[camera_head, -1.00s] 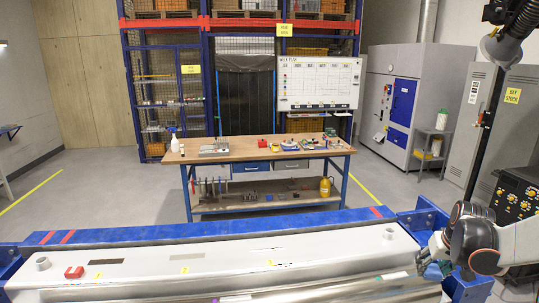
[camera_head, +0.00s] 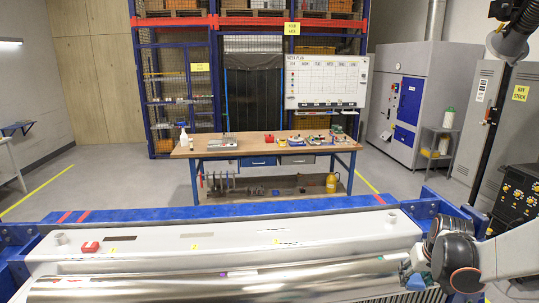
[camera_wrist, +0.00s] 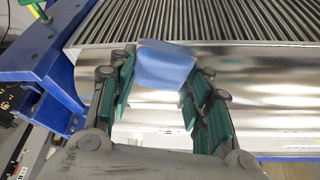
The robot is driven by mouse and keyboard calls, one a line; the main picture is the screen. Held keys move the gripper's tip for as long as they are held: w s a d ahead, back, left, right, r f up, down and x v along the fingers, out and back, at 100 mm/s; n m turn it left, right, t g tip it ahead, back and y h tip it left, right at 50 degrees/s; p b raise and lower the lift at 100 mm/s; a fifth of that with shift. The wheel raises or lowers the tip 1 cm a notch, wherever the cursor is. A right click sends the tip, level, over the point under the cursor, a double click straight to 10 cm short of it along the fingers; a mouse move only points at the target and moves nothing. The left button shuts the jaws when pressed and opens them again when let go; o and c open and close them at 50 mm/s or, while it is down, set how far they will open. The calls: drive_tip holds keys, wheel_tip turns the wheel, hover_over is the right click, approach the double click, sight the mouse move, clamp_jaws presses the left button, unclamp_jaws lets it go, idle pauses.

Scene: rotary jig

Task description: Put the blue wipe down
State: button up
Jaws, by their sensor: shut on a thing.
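The blue wipe (camera_wrist: 165,65) is a small folded blue cloth, held between the green-padded fingers of my gripper (camera_wrist: 160,85) in the wrist view. My gripper is shut on it. Behind the wipe is a shiny metal surface (camera_wrist: 250,90), with a ribbed grey section (camera_wrist: 210,20) past it. In the head view my gripper (camera_head: 412,275) is at the right end of the long jig, over the shiny metal sheet (camera_head: 220,283), with a bit of blue at its tip. Whether the wipe touches the metal cannot be told.
The jig's blue frame (camera_head: 250,208) runs along the back and right of the metal. A red block (camera_head: 91,248) sits on the pale beam (camera_head: 150,246) at the left. A workbench (camera_head: 265,148) stands beyond, across free floor.

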drive_tip(key=s+a+f+n+b, duration=0.1)
drive_tip(key=s+a+f+b, duration=0.1)
drive_tip(key=a+f+b, duration=0.5)
drive_tip(key=s+a+f+n+y+b, duration=0.1)
drive_tip(key=a+f+b, duration=0.6)
drive_tip(key=a+f, duration=0.9)
drive_tip(key=shift+s+a+b, duration=0.2)
drive_tip(key=shift+s+b, duration=0.2)
drive_tip(key=shift+s, duration=0.4)
